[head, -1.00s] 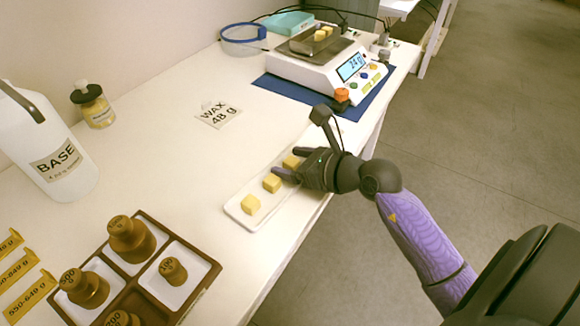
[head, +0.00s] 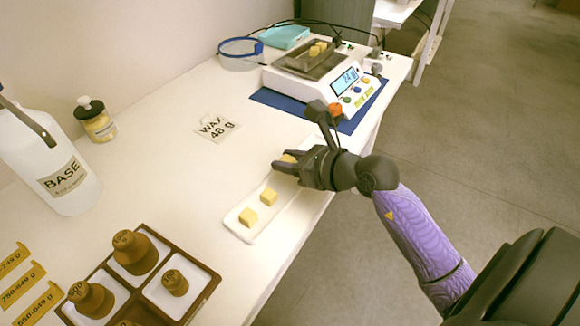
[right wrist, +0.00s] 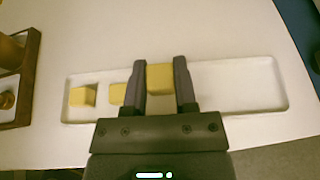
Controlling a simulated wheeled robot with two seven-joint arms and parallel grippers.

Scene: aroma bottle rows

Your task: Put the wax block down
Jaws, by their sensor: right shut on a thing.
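My right gripper (head: 297,169) is shut on a yellow wax block (head: 288,158). In the right wrist view the held wax block (right wrist: 160,78) sits between the two fingers (right wrist: 160,92), over the white tray (right wrist: 240,85). I cannot tell whether it touches the tray. Two more wax blocks (head: 248,217) (head: 269,197) lie in the left part of the tray (head: 243,234). The right part of the tray is empty in the right wrist view. My left gripper is not in view.
A scale (head: 325,85) reading about 24 g stands on a blue mat, with wax blocks on its pan (head: 318,49). A brown weight box (head: 205,290), a BASE jug (head: 62,180) and a small jar (head: 96,122) stand left.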

